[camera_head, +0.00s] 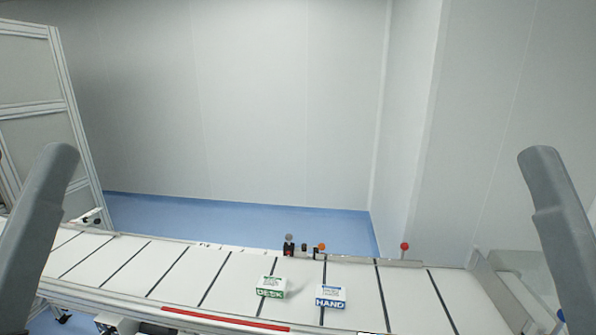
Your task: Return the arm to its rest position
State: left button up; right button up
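Two grey arm links of mine show, one at the left edge and one at the right edge of the head view. Both stand raised at the sides, in front of the conveyor. Neither gripper is visible, so I cannot see whether either holds anything. No part of my arms touches the conveyor's middle in this view.
A white conveyor (233,280) with dark cross lines runs across the bottom. On it lie a green-and-white box marked DESK (271,287) and a blue-and-white box marked HAND (330,297). Small sensors (289,246) and a red knob (404,246) stand along its far edge.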

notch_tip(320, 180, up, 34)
jog(key=p, duration=3)
jog(key=shift+p, duration=0.4)
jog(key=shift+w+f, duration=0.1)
